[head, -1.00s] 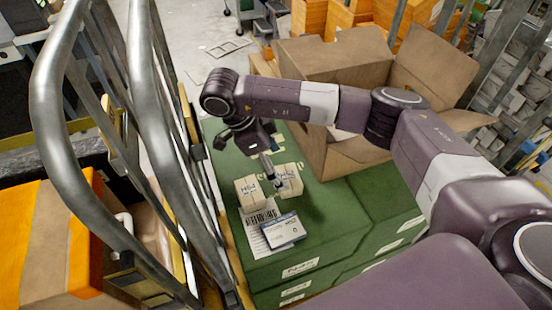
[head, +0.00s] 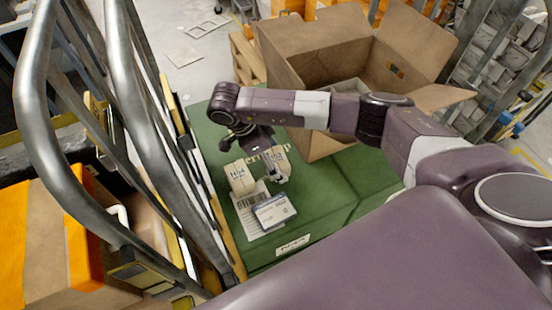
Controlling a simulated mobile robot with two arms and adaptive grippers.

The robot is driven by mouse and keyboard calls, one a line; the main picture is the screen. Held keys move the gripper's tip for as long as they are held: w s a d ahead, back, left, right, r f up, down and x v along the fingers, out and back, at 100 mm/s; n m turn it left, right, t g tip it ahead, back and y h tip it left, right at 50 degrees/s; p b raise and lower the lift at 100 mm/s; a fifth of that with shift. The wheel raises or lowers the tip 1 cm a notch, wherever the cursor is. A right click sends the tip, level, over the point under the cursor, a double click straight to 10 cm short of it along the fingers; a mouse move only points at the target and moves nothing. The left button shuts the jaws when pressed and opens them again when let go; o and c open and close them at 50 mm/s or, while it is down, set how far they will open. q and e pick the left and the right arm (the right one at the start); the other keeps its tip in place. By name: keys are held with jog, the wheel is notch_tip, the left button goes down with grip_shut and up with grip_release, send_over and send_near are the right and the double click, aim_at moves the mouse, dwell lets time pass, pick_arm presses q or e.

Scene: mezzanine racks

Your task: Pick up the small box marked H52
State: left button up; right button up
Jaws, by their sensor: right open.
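Two small cardboard boxes stand side by side on the green crate top (head: 300,208). The left box (head: 240,178) carries a blue mark that looks like H54. The right box (head: 279,155) has a mark that I cannot read, partly covered by my right gripper (head: 266,163). My right gripper is open and points down at the right box, with its fingers beside or over it; I cannot tell whether they touch. My left gripper is not in view.
A paper sheet with a barcode (head: 247,208) and a white-and-blue label card (head: 275,212) lie in front of the boxes. A large open carton (head: 300,75) stands behind. Metal railings (head: 130,110) run along the left. Clear green surface lies to the right.

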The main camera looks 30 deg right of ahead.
jog(key=shift+f, duration=0.1)
jog(key=shift+c, duration=0.6)
jog(key=shift+w, duration=0.1)
jog(key=c, duration=1.2)
